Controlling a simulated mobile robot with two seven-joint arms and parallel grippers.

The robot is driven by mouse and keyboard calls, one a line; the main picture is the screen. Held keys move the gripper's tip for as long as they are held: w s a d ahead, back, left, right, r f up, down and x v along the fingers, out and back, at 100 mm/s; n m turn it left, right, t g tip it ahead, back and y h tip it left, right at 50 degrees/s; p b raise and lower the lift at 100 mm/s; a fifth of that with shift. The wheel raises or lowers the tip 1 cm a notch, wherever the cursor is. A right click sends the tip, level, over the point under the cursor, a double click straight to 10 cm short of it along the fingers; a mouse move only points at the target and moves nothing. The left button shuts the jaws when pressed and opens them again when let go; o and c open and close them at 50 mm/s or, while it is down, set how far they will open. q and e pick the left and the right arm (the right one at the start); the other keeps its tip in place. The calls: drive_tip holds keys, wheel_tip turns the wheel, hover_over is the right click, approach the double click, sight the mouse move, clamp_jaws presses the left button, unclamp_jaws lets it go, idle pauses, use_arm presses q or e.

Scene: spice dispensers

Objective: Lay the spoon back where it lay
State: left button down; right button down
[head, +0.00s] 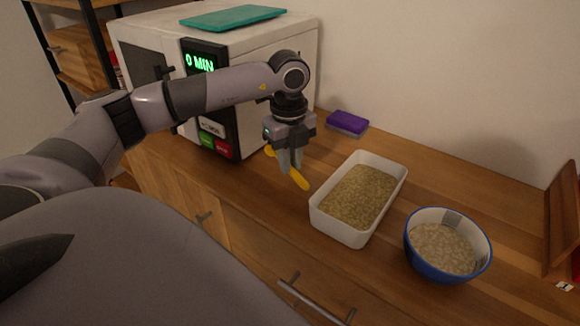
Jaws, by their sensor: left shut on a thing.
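A yellow spoon (299,180) is in my left gripper (291,166). The gripper points down and is shut on it, above the counter between the microwave and the white tub. The middle of the spoon is hidden by the fingers. I cannot tell whether the spoon touches the counter. My right gripper is not in view.
A white rectangular tub (337,231) of grain stands right of the gripper. A blue bowl (436,270) of flakes is farther right. A purple sponge (348,121) lies by the wall. A microwave (276,50) stands behind my arm, with a teal board (233,17) on top.

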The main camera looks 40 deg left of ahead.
use_arm(q)
drive_tip(key=shift+f, duration=1.1)
drive_tip(key=shift+f, duration=0.1)
drive_tip(key=c, duration=1.1)
unclamp_jaws()
drive_tip(key=shift+r, duration=0.25)
wheel_tip(320, 180, up, 12)
drive_tip(key=shift+s+f, duration=0.1)
drive_tip(key=shift+s, duration=0.05)
